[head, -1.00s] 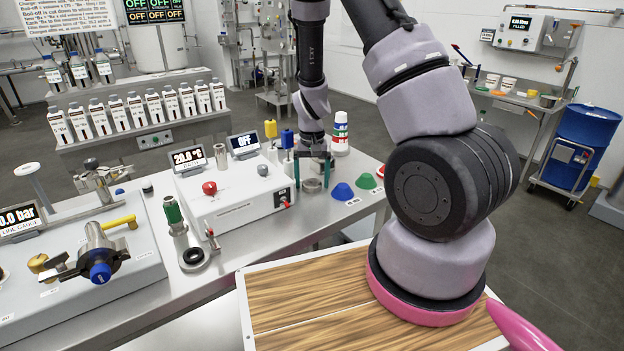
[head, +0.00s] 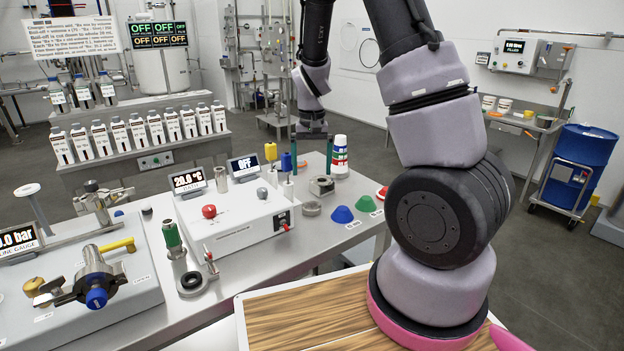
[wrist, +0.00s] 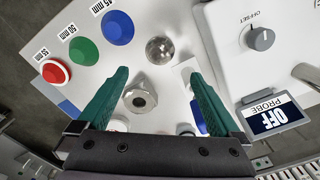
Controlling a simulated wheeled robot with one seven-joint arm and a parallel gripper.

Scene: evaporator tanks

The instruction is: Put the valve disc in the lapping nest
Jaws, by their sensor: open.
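Two small metal pieces stand on the bench below my gripper. One is a squat steel piece with a central hole (head: 322,186); the wrist view shows it between and below the fingers (wrist: 140,99). The other is a low, shiny round piece (head: 311,208), just beyond the fingertips in the wrist view (wrist: 160,50). I cannot tell for certain which is the valve disc or the lapping nest. My gripper (head: 312,165) points down with its green fingers apart and nothing between them; it also shows open in the wrist view (wrist: 156,72).
Blue (head: 342,214), green (head: 366,203) and red (head: 382,192) cones stand at right.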

